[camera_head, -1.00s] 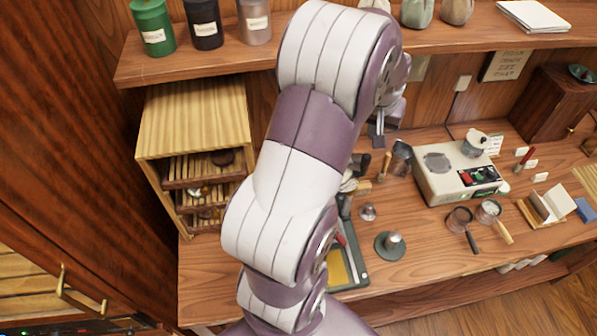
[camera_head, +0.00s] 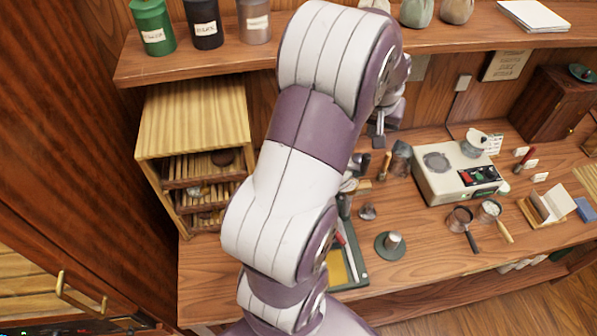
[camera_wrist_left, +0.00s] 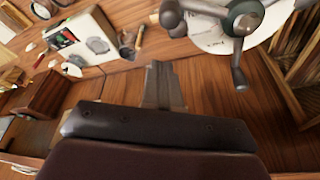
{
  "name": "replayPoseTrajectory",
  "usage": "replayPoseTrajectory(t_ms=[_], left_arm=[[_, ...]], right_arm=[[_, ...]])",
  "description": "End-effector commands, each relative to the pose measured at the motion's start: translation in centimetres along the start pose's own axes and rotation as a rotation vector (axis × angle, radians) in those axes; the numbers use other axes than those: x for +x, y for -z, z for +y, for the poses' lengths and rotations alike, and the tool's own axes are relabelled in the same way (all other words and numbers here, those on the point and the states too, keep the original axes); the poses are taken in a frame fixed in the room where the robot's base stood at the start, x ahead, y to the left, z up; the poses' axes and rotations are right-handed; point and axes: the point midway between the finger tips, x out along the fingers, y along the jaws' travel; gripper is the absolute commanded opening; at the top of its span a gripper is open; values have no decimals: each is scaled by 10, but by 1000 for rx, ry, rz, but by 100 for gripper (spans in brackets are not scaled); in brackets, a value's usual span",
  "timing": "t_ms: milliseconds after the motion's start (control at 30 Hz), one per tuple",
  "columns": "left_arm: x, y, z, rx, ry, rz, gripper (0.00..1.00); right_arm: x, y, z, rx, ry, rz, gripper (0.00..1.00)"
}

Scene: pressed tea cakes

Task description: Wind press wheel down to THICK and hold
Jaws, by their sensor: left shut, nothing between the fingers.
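The press wheel (camera_wrist_left: 243,18) shows at the top right of the left wrist view, a dark grey hub with spokes and rounded knobs. A white disc (camera_wrist_left: 212,42) with small markings lies behind it; I cannot read THICK on it. My left gripper (camera_wrist_left: 160,68) is shut and empty, pointing up the picture, apart from the wheel and to its left. In the head view my left gripper (camera_head: 377,138) shows just past the arm, above the bench. My left arm hides most of the press there. My right gripper is not in view.
A cream box with a control panel (camera_head: 450,180) stands right of the gripper. A wooden rack (camera_head: 193,118) stands left, and a shelf (camera_head: 300,62) with canisters runs above. A dark green round base with a metal knob (camera_head: 389,245) and small tools sit on the bench.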

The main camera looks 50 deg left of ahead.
Motion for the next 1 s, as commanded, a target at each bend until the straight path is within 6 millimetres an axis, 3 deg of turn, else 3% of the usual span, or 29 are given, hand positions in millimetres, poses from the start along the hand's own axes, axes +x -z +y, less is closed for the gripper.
replayPoseTrajectory(t_ms=[500,1000], left_arm=[[42,-13,0,0,0,-1,0],[39,-24,0,1,0,0,0]], right_arm=[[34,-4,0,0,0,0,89],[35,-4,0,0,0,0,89]])
